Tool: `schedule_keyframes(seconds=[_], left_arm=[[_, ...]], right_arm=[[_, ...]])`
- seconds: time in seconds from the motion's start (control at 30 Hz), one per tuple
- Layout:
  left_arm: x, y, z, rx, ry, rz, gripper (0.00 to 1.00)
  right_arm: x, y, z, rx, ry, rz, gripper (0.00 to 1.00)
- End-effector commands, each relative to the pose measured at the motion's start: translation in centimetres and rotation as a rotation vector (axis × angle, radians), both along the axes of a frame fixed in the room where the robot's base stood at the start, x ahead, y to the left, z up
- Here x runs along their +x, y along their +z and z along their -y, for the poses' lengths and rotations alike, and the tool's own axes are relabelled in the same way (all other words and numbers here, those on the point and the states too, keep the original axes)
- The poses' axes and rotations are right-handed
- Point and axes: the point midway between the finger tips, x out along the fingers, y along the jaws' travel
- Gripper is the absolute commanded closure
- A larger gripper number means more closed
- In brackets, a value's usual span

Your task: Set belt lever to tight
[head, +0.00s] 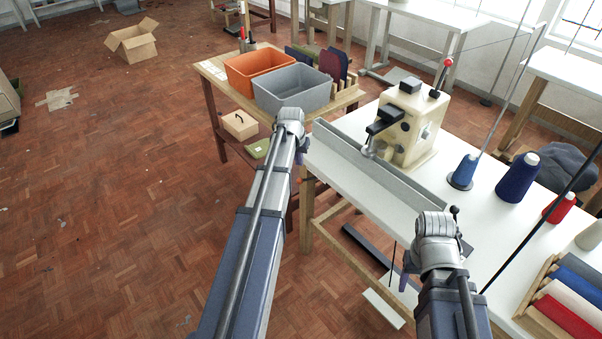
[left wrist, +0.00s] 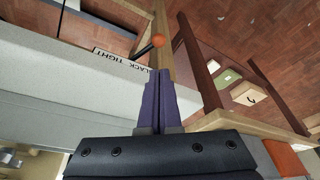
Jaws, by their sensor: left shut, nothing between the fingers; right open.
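The belt lever shows an orange ball knob (left wrist: 158,41) in the left wrist view, on a thin dark rod beside the table's edge. In the head view my left gripper (head: 300,158) is at the table's left end. My right gripper (head: 404,282) hangs open by the front edge.
A cream sewing machine (head: 408,125) stands on the white table (head: 465,215), with thread cones such as a blue one (head: 517,178) to its right. A grey bin (head: 292,90) and an orange bin (head: 260,67) stand on a wooden side table behind my left gripper. The floor at left is mostly free.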

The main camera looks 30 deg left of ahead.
Motion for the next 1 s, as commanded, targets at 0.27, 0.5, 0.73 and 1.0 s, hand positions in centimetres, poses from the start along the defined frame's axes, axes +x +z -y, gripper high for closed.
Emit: schedule_keyframes(seconds=[0.27,0.5,0.73,1.0], left_arm=[[0.3,-1.1,0.0,0.0,0.0,0.0,1.0],[1.1,-3.8,-0.2,0.0,-0.001,0.0,1.0],[2.1,-7.0,-0.4,0.0,-0.001,0.0,1.0],[2.9,-9.5,-0.6,0.0,-0.001,0.0,1.0]], right_arm=[[0.0,-1.1,0.0,0.0,0.0,0.0,0.44],[0.0,-3.8,0.0,0.0,0.0,0.0,0.44],[0.0,-7.0,0.0,0.0,0.0,0.0,0.44],[0.0,-9.5,0.0,0.0,0.0,0.0,0.44]])
